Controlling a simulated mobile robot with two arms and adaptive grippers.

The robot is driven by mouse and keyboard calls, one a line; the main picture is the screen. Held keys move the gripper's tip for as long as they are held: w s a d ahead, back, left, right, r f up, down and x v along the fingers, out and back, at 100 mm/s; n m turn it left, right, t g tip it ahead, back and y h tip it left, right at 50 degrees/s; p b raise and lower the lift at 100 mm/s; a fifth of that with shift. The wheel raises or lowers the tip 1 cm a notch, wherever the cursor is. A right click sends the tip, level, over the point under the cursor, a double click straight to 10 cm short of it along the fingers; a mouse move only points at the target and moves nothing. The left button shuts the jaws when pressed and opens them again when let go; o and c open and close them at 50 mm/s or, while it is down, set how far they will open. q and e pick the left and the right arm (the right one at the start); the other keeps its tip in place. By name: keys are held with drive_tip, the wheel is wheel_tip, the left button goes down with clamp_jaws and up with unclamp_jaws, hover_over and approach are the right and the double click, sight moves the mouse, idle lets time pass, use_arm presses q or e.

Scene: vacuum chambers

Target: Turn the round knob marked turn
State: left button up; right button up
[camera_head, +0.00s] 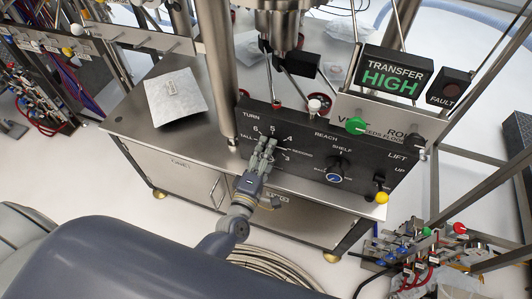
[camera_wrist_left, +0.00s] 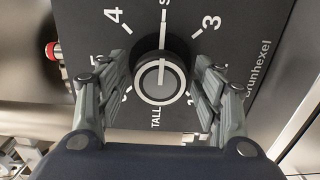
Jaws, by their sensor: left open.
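The round black turn knob (camera_wrist_left: 160,78) has a white ring and a white line, and shows in the middle of the left wrist view. The line stands upright there, in line with a long white mark above it. Printed numbers surround it. My left gripper (camera_wrist_left: 160,68) is open, with one finger on each side of the knob and visible gaps between. In the head view my left gripper (camera_head: 265,142) is in front of the dial under the word TURN and hides most of the knob. My right gripper is not in view.
A lit TRANSFER HIGH sign (camera_head: 393,77) stands above. A steel post (camera_head: 217,75) rises just left of the panel.

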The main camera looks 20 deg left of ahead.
use_arm(q)
drive_tip(key=s, duration=1.2)
drive_tip(key=shift+a, duration=0.2)
drive_tip(key=s+f+m+g+h, duration=0.1)
drive_tip(key=s+f+m+g, duration=0.25)
drive_tip(key=f, duration=0.55)
drive_tip(key=s+f+m+g, duration=0.2)
drive_tip(key=s+f+m, duration=0.15)
drive_tip(key=f, duration=0.55)
drive_tip(key=s+f+m+g+h, duration=0.1)
drive_tip(key=s+f+m+g, duration=0.3)
drive_tip(key=f, duration=0.6)
drive_tip(key=s+a+f+m+g+y, duration=0.1)
drive_tip(key=s+a+f+m+g, duration=0.2)
drive_tip(key=s+f, duration=0.4)
drive_tip(key=s+a+f+m+g+y, duration=0.1)
drive_tip(key=s+a+f+m+g, duration=0.3)
drive_tip(key=s, duration=0.9)
wheel_tip(320, 180, down, 4)
drive_tip(key=shift+s+a+r+m+y, duration=0.1)
drive_tip(key=shift+s+a+m+y, duration=0.2)
drive_tip(key=shift+m, duration=0.8)
drive_tip(key=shift+w+g, duration=0.15)
drive_tip(key=shift+g, duration=0.1)
